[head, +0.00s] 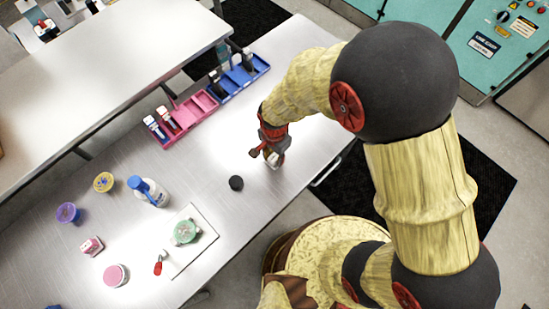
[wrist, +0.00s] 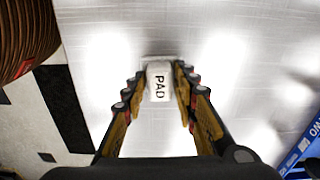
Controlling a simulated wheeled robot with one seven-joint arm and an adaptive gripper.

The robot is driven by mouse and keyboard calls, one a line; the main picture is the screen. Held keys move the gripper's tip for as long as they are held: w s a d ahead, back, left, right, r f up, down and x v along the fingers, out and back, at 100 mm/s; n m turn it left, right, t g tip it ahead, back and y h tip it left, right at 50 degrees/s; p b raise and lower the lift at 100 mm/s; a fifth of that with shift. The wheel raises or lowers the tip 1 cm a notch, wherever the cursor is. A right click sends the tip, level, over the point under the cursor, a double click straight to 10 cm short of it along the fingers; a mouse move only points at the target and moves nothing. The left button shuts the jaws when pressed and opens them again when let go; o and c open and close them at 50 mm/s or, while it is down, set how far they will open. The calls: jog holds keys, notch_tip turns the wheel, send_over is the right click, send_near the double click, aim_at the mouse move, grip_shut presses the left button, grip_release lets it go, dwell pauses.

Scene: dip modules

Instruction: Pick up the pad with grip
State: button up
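The pad with grip is a small white block marked "PAD" (wrist: 159,88). In the wrist view it stands between the two fingers of my gripper (wrist: 160,78), with a narrow gap on each side. The fingers are apart and look open around it. In the head view my gripper (head: 268,150) is low over the table's right part, and a pale bit of the pad (head: 276,159) shows beneath it. The gripper hides most of the pad there, and I cannot tell how far the fingers reach down.
Pink trays (head: 190,115) and blue trays (head: 238,78) with small items line the table's far edge. A black round piece (head: 236,183) lies left of my gripper.

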aim_at(274, 158)
jog(key=c, duration=0.6)
grip_shut()
jog(key=shift+r, duration=0.15)
jog(key=shift+r, duration=0.25)
jog(key=r, duration=0.3)
jog(key=shift+s+r, duration=0.25)
jog(key=shift+s, duration=0.1)
jog(key=s+d+r+p, duration=0.1)
jog(key=s+d+r, duration=0.1)
jog(key=s+r, duration=0.6)
jog(key=s, duration=0.5)
jog(key=shift+r+p, duration=0.3)
jog(key=shift+r, duration=0.05)
jog(key=shift+s, duration=0.1)
